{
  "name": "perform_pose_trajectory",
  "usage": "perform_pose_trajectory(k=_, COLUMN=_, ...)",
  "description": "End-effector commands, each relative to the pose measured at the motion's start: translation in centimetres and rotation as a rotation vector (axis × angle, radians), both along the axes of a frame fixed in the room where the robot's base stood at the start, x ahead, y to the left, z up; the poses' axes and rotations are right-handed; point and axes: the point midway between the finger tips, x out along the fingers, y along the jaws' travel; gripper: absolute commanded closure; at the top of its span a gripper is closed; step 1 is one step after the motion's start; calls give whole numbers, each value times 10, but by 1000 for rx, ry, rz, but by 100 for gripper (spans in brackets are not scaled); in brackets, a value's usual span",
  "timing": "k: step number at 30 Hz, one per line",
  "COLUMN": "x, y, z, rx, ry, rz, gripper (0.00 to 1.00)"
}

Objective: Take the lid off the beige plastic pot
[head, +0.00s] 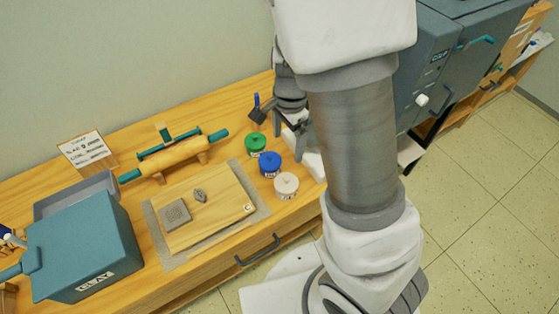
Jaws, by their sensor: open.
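The beige plastic pot (286,191) stands upright on the wooden counter (225,233), with its pale knobbed lid (286,180) on top. It is the nearest of a row of lidded pots. A blue-lidded pot (270,165) is just behind it and a green-lidded pot (256,145) is farther back. My gripper (287,128) is open and empty, behind and a little right of the blue and green pots. It is apart from the beige pot. Part of my gripper and its wrist are hidden behind my arm.
A wooden board (212,222) on a grey mat holds a clay slab (174,215) and a small grey lump. Rolling pins (178,155) rest behind it. A teal CLAY box (84,247) stands at left, and a large teal cabinet (425,75) at right.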

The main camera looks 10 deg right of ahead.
Motion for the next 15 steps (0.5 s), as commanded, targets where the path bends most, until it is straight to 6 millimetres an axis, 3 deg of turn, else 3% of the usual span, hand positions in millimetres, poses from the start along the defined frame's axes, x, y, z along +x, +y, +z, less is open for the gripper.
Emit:
perform_pose_trajectory(k=7, x=0, y=-2, z=-17, rx=-13, ry=10, rz=-23, gripper=0)
perform_pose_trajectory(k=15, x=0, y=-3, z=-75, rx=-13, ry=11, rz=-24, gripper=0)
